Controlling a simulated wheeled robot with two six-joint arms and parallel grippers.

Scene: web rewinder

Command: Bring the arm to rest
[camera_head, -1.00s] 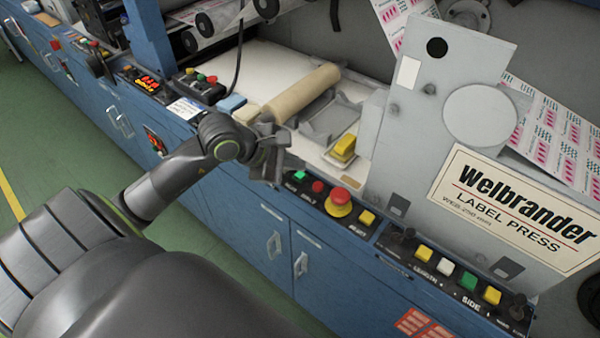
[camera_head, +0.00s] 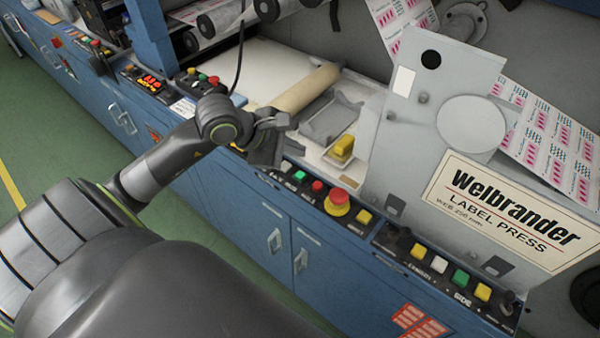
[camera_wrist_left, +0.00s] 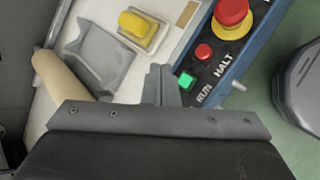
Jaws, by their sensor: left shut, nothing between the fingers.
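My left arm (camera_head: 160,172) comes in from the left in the head view. Its gripper (camera_head: 282,135) is shut and empty, just in front of the press's control panel, near the left end of the button row. In the left wrist view the shut fingers (camera_wrist_left: 162,84) appear beside the green RUN button (camera_wrist_left: 186,80), with the red HALT button (camera_wrist_left: 203,52) a little farther off. I cannot tell whether the fingers touch the panel. My right gripper is not in view.
A red emergency button (camera_head: 338,202) on a yellow base stands out of the panel. A tan roll (camera_head: 308,88), a grey tray (camera_head: 330,120) and a yellow block (camera_head: 343,147) lie on the white bed. Green floor (camera_head: 60,130) is open at left.

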